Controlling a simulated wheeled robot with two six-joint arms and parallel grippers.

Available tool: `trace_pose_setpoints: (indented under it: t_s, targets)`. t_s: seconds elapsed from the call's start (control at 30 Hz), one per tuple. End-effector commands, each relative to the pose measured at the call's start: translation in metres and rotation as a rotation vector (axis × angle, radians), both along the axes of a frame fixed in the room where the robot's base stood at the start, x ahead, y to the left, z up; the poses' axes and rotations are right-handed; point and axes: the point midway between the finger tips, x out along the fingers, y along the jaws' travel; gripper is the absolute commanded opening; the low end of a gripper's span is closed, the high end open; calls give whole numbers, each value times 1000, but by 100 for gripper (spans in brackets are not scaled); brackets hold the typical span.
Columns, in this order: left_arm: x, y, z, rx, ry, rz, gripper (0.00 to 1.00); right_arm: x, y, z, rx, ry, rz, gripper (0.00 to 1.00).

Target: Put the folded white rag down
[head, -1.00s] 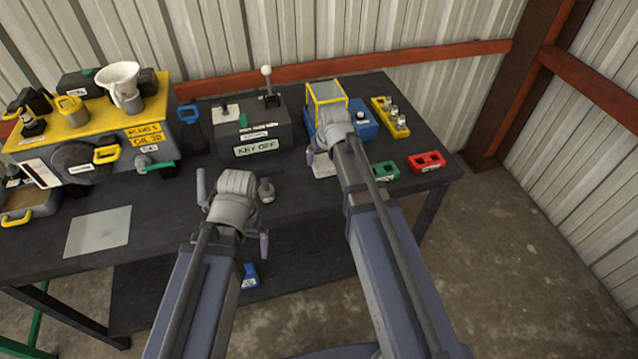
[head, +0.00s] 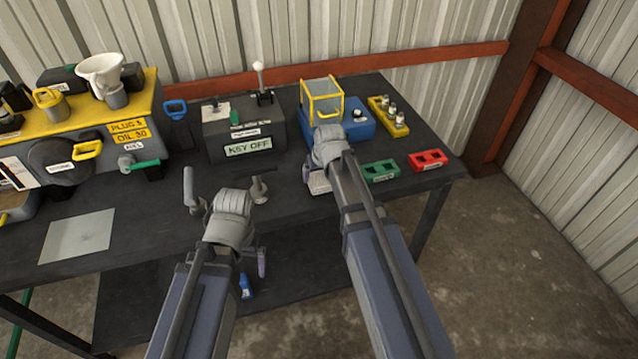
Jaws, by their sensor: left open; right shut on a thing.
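The folded white rag (head: 319,183) shows as a small pale patch at the table's front right, just below my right gripper. My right gripper (head: 315,170) is shut on it; the wrist hides most of the jaws and part of the rag. I cannot tell whether the rag touches the table (head: 290,215). My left gripper (head: 226,215) is open and empty near the table's front edge, its fingers spread apart.
A blue box with a yellow-framed clear cover (head: 324,104) stands behind my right gripper. Green (head: 381,171) and red (head: 427,160) blocks lie to its right. A KEY OFF box (head: 243,135) and small grey post (head: 259,190) stand left. A grey sheet (head: 77,236) lies far left.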

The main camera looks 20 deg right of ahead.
Motion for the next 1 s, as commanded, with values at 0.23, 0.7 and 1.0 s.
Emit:
trace_pose_setpoints:
  t_s: [0.23,0.7,1.0]
  targets:
    - [0,0,-18,0,0,0,100,0,0,-18,0,0,0,40]
    - [0,0,-20,0,0,0,100,0,0,-20,0,0,0,100]
    - [0,0,-18,0,0,0,100,0,0,-18,0,0,0,100]
